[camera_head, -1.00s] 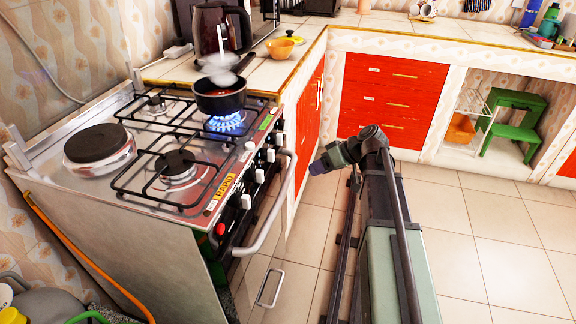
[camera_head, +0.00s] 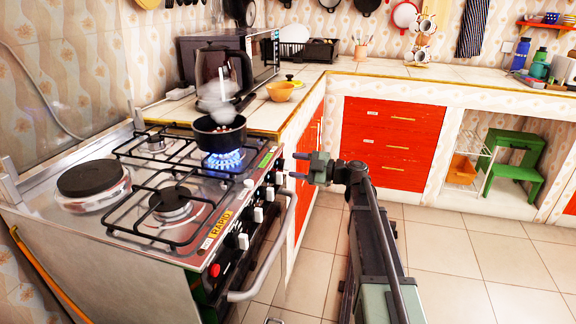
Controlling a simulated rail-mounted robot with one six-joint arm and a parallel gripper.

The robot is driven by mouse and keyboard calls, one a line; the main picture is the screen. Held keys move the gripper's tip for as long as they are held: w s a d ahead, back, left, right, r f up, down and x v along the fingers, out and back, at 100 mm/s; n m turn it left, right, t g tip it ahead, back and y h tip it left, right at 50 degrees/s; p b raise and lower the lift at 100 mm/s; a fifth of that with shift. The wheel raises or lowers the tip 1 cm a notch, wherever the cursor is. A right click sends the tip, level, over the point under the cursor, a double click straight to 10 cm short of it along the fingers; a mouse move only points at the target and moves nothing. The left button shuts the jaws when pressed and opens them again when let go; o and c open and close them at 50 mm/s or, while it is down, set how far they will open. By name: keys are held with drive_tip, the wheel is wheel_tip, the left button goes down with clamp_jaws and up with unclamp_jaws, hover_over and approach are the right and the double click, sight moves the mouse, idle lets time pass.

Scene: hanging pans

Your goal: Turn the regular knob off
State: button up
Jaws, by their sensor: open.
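The stove (camera_head: 75,225) stands at the left, with a row of white knobs along its front, one of them the white knob (camera_head: 258,214) near the middle. A red knob (camera_head: 213,270) sits at the near end of the row. I cannot tell which knob is the regular one. A blue flame (camera_head: 224,160) burns under a steaming dark pot (camera_head: 219,134) on the far right burner. My gripper (camera_head: 294,165) is open and empty, pointing left toward the far end of the knob row. It appears apart from the knobs, though depth is hard to judge.
The oven handle bar (camera_head: 275,250) runs along the stove front below the knobs. A kettle (camera_head: 222,72) and an orange bowl (camera_head: 280,91) stand on the counter behind. Red drawers (camera_head: 395,140) lie beyond my arm. The tiled floor at right is clear.

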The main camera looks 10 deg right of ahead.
sight(288, 164)
drive_tip(key=shift+x, duration=1.55)
drive_tip(key=c, duration=0.6)
drive_tip(key=shift+c, duration=0.2)
